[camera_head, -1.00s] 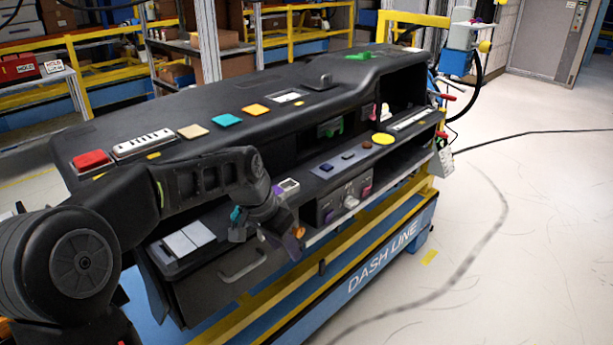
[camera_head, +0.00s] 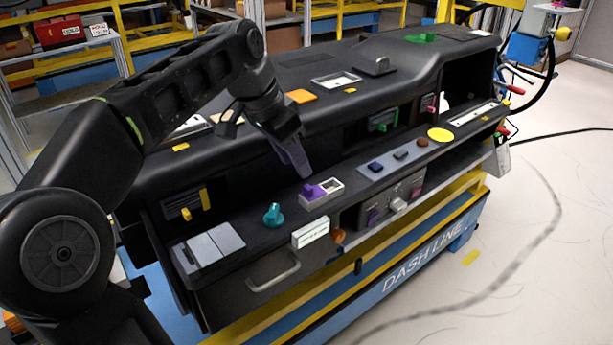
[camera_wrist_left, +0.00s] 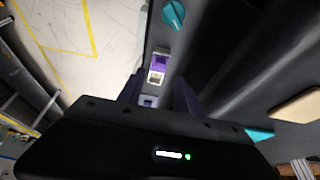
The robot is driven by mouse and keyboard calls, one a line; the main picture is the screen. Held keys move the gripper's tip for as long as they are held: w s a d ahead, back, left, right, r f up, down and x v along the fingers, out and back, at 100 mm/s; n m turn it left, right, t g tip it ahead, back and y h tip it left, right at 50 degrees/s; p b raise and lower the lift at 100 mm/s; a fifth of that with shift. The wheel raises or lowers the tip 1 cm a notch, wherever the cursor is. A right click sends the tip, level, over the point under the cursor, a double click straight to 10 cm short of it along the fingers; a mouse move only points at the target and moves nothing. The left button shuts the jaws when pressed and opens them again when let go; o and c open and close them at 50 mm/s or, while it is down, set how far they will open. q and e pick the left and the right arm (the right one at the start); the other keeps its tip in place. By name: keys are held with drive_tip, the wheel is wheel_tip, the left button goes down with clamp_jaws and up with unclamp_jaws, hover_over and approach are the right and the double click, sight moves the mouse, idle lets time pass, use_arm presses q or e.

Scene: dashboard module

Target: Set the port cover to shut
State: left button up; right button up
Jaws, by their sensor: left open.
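What looks like the port cover is a small purple sliding piece (camera_head: 313,192) at the left end of a pale frame (camera_head: 334,187) on the dashboard's lower ledge. The frame's right part shows a light opening. In the wrist view the purple piece (camera_wrist_left: 160,60) and pale frame (camera_wrist_left: 156,77) lie beyond the fingers. My left gripper (camera_head: 296,166) is above and slightly left of the purple piece, pointing down, apart from it. In the wrist view its two dark fingers (camera_wrist_left: 158,98) are spread with nothing held between them. My right gripper is not in view.
A teal knob (camera_head: 273,215) stands left of the frame on the ledge. A white box (camera_head: 310,232) sits at the ledge's front. A panel with small buttons (camera_head: 400,155) is to the right. The dashboard's overhanging top (camera_head: 350,105) rises behind.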

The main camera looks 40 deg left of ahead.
sight(308, 187)
use_arm(q)
drive_tip(key=x, duration=0.8)
drive_tip(key=shift+c, duration=0.3)
drive_tip(key=shift+r, duration=0.1)
clamp_jaws()
idle(1.1)
